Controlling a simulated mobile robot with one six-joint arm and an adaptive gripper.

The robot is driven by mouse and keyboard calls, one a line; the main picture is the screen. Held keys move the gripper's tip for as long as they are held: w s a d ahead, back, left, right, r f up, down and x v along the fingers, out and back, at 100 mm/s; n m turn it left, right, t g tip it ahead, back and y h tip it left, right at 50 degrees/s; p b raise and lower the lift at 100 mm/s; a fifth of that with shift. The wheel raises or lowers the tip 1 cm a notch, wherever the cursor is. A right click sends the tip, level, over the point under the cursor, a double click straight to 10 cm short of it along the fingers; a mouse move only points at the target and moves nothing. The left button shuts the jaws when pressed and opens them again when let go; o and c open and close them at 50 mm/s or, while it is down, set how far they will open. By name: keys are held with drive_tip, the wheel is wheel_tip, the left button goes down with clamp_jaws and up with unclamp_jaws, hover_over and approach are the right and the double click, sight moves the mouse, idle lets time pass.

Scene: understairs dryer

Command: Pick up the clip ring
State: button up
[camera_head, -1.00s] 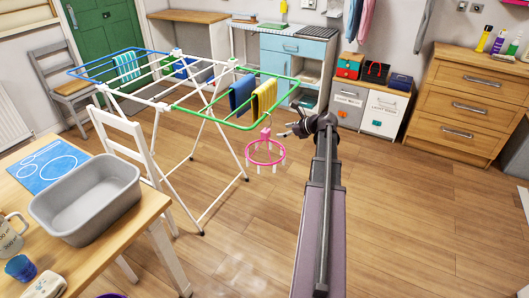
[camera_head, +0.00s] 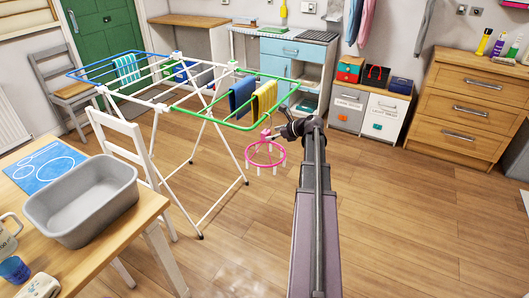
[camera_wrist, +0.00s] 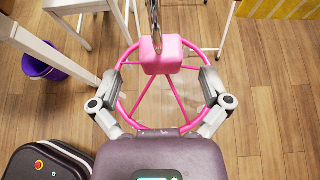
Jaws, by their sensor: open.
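The pink clip ring (camera_head: 265,155) hangs from the green end of the drying rack (camera_head: 200,112), with small pale clips around its rim. In the wrist view the ring (camera_wrist: 177,96) shows from above, with thin spokes and a pink block (camera_wrist: 160,56) at its hub, joined to a metal hook (camera_wrist: 155,15). My gripper (camera_head: 272,136) is at the ring's top in the head view. In the wrist view my gripper (camera_wrist: 160,72) is open, with one finger on each side of the block.
A blue cloth (camera_head: 242,93) and a yellow cloth (camera_head: 264,99) hang on the rack close to my gripper. A table (camera_head: 110,237) with a grey basin (camera_head: 83,205) stands at left. A purple bucket (camera_wrist: 42,62) is on the floor.

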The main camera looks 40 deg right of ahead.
sight(269, 134)
drive_tip(key=shift+b+x, duration=0.6)
drive_tip(key=shift+x, duration=1.15)
clamp_jaws()
